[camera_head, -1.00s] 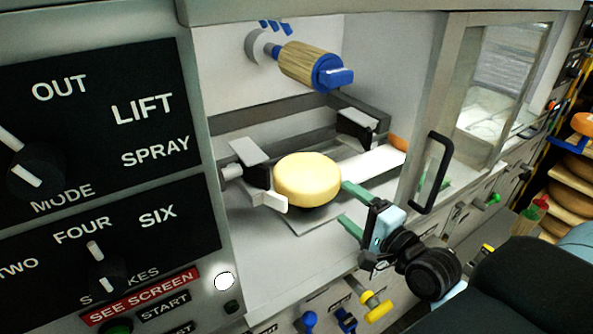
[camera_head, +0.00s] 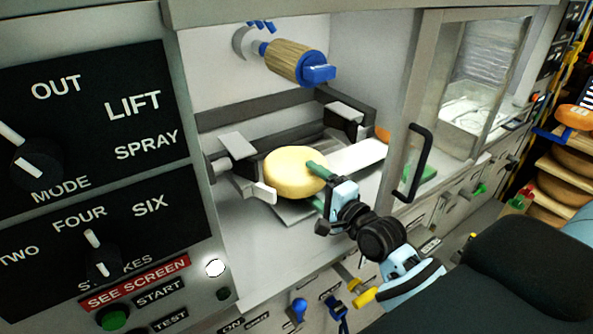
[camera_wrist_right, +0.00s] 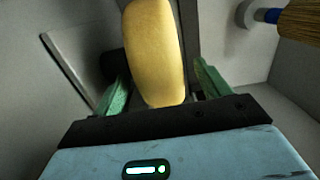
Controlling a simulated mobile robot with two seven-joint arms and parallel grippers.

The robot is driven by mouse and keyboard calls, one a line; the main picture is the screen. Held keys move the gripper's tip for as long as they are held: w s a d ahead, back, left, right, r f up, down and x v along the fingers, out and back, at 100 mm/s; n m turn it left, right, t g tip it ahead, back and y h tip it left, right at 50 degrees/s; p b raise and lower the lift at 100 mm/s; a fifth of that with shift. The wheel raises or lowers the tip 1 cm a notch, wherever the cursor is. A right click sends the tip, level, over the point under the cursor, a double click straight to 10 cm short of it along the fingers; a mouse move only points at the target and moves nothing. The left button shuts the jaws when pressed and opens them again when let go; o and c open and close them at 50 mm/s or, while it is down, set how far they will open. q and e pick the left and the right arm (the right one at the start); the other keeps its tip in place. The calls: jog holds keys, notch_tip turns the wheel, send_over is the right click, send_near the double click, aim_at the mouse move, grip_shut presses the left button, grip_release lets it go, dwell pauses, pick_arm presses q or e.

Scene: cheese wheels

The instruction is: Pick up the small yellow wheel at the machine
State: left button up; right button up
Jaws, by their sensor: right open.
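The small yellow wheel (camera_head: 293,172) rests in the machine, between the grey clamp pieces. My right gripper (camera_head: 314,186) is at its right edge, with one green finger over the wheel's top side and the other lower, near its underside. In the right wrist view the wheel (camera_wrist_right: 155,50) stands between the two green fingers of the gripper (camera_wrist_right: 165,88), with a gap visible on the right side. The right gripper is open. Whether a finger touches the wheel is hard to tell. My left gripper is not in view.
A wooden roller brush with a blue end (camera_head: 300,62) hangs above the wheel. A grey clamp (camera_head: 240,150) stands left of it. The door with a black handle (camera_head: 414,162) stands open at the right. A dial panel (camera_head: 90,190) fills the left. Shelved wheels (camera_head: 570,160) show far right.

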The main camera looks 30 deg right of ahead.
jog(key=shift+w, duration=0.2)
grip_shut()
jog(key=shift+r, duration=0.25)
dwell(0.3)
